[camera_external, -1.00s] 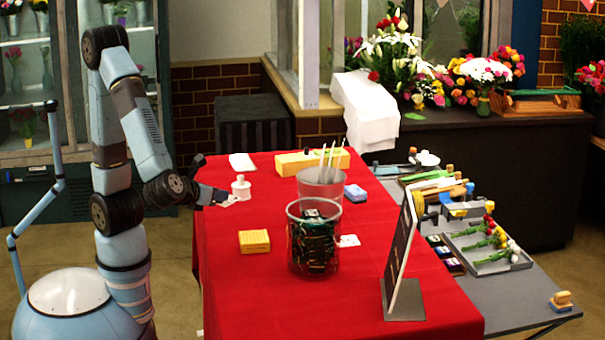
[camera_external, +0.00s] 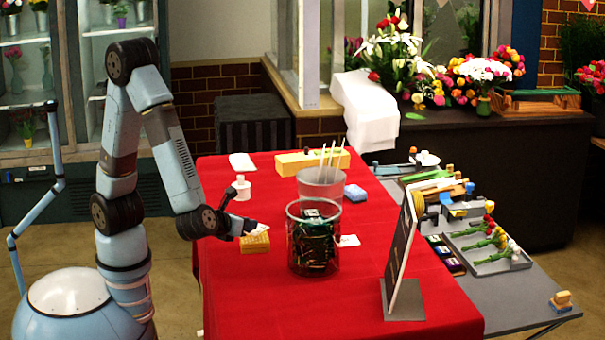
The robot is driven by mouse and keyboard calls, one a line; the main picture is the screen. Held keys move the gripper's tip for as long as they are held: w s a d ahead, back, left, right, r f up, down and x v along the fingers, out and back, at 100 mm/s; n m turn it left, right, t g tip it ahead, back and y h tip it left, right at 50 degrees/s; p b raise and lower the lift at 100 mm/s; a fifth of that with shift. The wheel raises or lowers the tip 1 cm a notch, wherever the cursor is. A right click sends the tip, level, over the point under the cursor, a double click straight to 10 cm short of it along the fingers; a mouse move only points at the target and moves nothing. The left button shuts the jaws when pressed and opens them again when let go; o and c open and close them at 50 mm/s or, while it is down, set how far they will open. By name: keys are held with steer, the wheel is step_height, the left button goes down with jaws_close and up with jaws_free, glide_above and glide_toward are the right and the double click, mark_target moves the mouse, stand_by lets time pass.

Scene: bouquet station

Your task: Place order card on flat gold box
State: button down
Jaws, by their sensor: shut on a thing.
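My gripper (camera_external: 246,226) is shut on a small white card (camera_external: 258,231), taken to be the order card. It holds the card tilted, over the back part of the flat gold box (camera_external: 254,245). The box lies on the red tablecloth toward the left side of the table. The gripper and card hide some of the box's far edge. From this view I cannot tell whether the card touches the box.
A glass container (camera_external: 314,240) with dark contents stands right of the gold box. A white bottle (camera_external: 241,188) is behind my gripper. The front-left cloth is clear.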

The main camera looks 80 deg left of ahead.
steer(key=shift+f, duration=1.05)
steer(key=c, duration=1.1)
jaws_free()
steer(key=shift+f, duration=0.1)
steer(key=shift+o, duration=0.2)
